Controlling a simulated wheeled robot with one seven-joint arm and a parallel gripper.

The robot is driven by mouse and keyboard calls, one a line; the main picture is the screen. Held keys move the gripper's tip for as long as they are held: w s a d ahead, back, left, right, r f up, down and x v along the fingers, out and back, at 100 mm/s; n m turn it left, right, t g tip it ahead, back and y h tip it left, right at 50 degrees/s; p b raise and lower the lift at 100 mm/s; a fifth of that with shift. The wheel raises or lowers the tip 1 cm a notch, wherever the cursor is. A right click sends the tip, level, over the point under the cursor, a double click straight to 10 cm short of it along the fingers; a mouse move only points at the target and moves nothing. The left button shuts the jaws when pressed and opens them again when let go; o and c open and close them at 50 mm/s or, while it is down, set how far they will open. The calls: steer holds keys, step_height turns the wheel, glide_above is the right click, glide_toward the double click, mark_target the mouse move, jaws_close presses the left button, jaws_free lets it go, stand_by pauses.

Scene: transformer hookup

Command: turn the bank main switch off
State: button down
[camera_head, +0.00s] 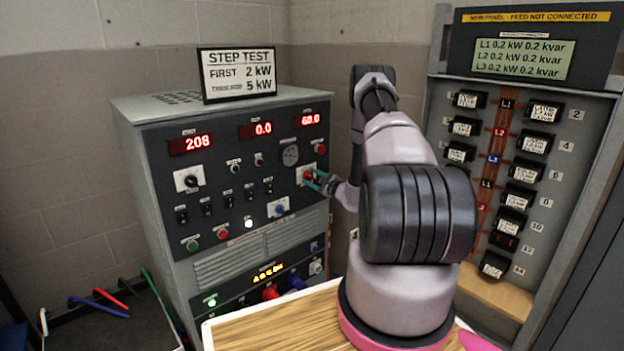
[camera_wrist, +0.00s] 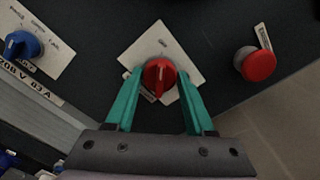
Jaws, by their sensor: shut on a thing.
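A red rotary knob (camera_wrist: 159,75) sits on a tilted-looking white plate on the dark cabinet panel in the wrist view. Its pointer line runs toward the bottom of that picture. The lettering on the plate is too small to read, so I cannot confirm its name. My gripper (camera_wrist: 160,84) has its two green fingers on either side of the knob, shut on it. In the head view, my gripper (camera_head: 316,180) reaches the red knob (camera_head: 306,173) at the right side of the cabinet front; the fingers partly cover it.
A red push button (camera_wrist: 257,64) and a blue knob (camera_wrist: 22,44) flank the held knob. The grey cabinet (camera_head: 160,250) carries lit red displays and a step test sign (camera_head: 237,73). A breaker panel (camera_head: 520,160) stands right. A wooden top (camera_head: 275,325) lies in front.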

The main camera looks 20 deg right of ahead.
stand_by(0.5)
steer(key=shift+c, duration=1.4)
jaws_free()
steer(key=shift+s, duration=0.1)
steer(key=v, duration=1)
steer(key=shift+s, duration=0.35)
steer(key=shift+d, duration=0.1)
